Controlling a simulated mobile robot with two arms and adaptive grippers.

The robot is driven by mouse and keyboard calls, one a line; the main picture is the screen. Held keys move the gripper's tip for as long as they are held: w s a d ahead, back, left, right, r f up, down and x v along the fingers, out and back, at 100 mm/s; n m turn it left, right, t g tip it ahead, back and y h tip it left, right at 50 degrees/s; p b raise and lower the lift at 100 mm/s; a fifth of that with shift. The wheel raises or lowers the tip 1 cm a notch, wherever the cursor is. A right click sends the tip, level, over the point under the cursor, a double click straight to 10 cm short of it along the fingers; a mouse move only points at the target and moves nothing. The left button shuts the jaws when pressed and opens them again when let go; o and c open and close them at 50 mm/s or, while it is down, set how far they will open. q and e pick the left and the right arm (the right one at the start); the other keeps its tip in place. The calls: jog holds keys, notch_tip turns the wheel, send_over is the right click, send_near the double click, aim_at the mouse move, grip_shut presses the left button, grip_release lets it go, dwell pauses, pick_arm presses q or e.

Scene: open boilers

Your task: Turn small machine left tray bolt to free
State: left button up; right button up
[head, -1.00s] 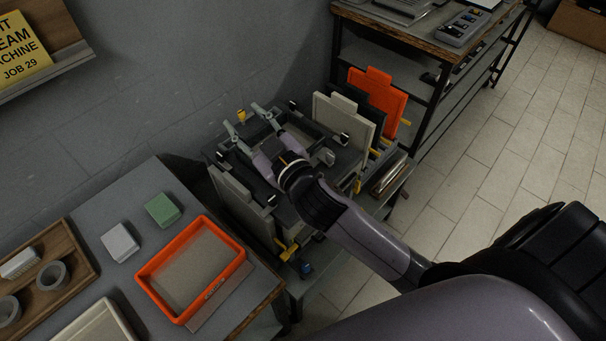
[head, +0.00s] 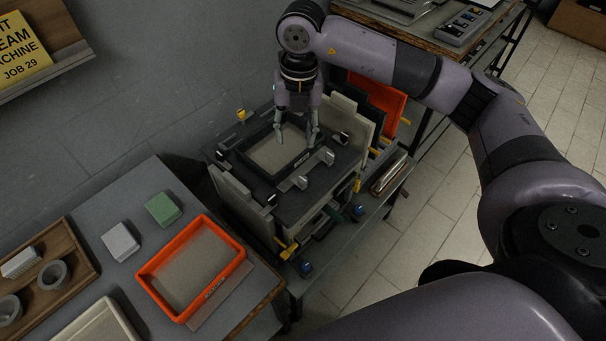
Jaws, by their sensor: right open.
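The small machine (head: 308,210) stands against the wall, with a dark-framed tray (head: 262,181) with a beige inside set in its top. Two small silver pieces, a left one (head: 300,182) and a right one (head: 327,157), sit along the tray's front side. Small black pieces with pale ends are near the top's left and right edges. I cannot tell for certain which piece is the left tray bolt. My right gripper (head: 297,138) points down over the back right part of the tray, open and empty, its fingers apart. My left gripper is not in view.
An orange tray (head: 241,265), a green block (head: 163,209) and a grey block (head: 120,242) are on the table at left. Upright panels, one orange (head: 384,100), stand at the machine's right side. A shelf bench is behind right. Floor is clear at right.

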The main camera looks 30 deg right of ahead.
aim_at(303, 179)
jog(key=shift+h, duration=0.4)
jog(key=f+p, duration=0.1)
jog(key=f, duration=0.4)
jog(key=d+f+p, duration=0.1)
jog(key=f, duration=0.5)
jog(key=f+p, duration=0.2)
jog(key=f, duration=0.4)
jog(key=shift+d, duration=0.4)
jog(key=shift+c, duration=0.5)
jog(key=shift+r, duration=0.1)
grip_shut()
